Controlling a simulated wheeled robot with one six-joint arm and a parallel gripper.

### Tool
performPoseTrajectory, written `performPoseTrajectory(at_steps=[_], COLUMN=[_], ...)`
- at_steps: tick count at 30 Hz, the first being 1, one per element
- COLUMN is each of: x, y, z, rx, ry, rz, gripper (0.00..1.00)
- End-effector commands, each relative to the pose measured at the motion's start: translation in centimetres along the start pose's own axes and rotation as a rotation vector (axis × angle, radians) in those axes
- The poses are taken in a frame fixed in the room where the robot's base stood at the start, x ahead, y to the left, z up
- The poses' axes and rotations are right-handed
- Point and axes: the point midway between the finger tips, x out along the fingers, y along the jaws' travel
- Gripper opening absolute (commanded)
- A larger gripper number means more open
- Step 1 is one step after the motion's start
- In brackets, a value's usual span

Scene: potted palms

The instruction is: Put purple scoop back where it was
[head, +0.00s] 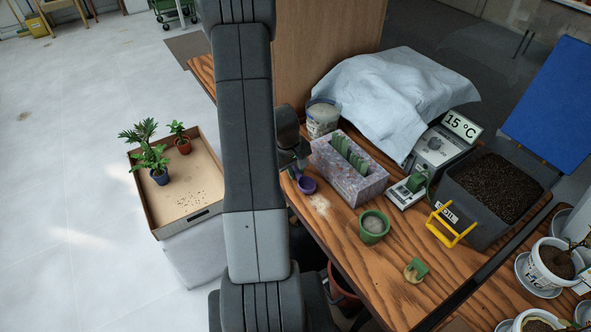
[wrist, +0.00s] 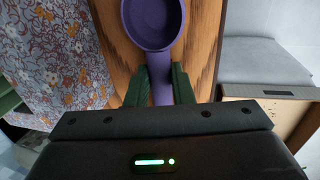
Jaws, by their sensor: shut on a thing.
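The purple scoop (head: 306,185) is at the left edge of the wooden table (head: 345,228), beside the floral box. In the wrist view my gripper (wrist: 160,82) has its dark green fingers shut on the handle of the scoop (wrist: 152,32). The scoop's round bowl points away from me, open side showing and seemingly empty, over the wood. I cannot tell whether it touches the table. In the head view my arm hides part of the gripper (head: 296,168).
The floral box (head: 348,185) holds green tags. A tub (head: 322,118) stands behind it and a green pot (head: 374,226) in front. A scale (head: 407,192) and a dark soil bin (head: 490,215) stand to the right. A tray with plants (head: 185,205) is left of the table.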

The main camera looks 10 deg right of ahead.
Motion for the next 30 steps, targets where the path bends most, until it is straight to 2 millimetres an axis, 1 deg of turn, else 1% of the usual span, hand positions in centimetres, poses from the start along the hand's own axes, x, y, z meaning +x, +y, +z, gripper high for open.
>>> performPoseTrajectory(at_steps=[6, 10, 11, 12, 14, 22, 25, 28, 30], x=[0.0, 0.4, 0.3, 0.2, 0.2, 0.2, -0.2, -1.1, -2.2], y=[0.0, -0.1, 0.0, 0.0, 0.0, 0.0, 0.1, 0.1, 0.1], z=[0.0, 0.0, 0.0, 0.0, 0.0, 0.0, 0.0, -0.1, -0.1], rx=[0.000, 0.000, 0.001, 0.000, 0.000, 0.001, 0.000, 0.001, 0.001], ry=[0.002, 0.002, 0.002, 0.002, 0.002, 0.002, 0.002, 0.005, 0.005], rz=[0.001, 0.001, 0.001, 0.001, 0.001, 0.001, 0.001, 0.003, 0.004], gripper=[0.01, 0.01, 0.25, 0.33, 0.43, 0.43, 0.43, 0.43, 0.43])
